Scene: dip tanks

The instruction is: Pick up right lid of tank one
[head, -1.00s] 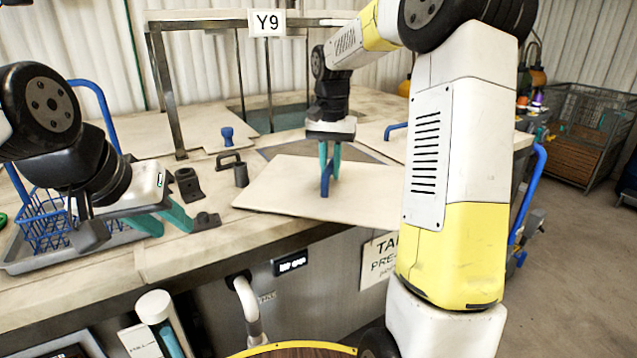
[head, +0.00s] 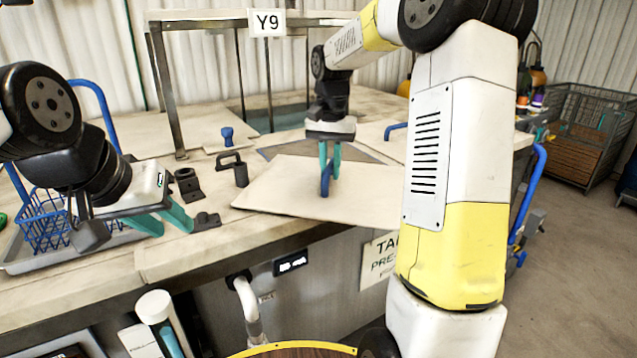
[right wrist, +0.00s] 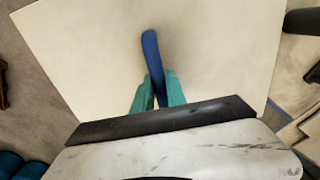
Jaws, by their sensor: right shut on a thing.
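The lid (head: 290,195) is a pale cream flat panel with a blue handle (head: 326,183), at the middle of the head view. It overhangs the bench's front edge a little and looks slightly tilted; I cannot tell how far it is off the bench. My right gripper (head: 328,165) points down with its teal fingers shut on the blue handle. The right wrist view shows the lid (right wrist: 230,50) spread below and the handle (right wrist: 151,55) between the fingers. My left gripper (head: 180,220) has its teal fingers apart and empty, over the bench at left, beside a dark bracket.
A blue wire basket (head: 45,222) sits on a grey tray at left. A metal frame with a Y9 sign (head: 266,22) stands at the back. A wire cage (head: 580,130) stands far right.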

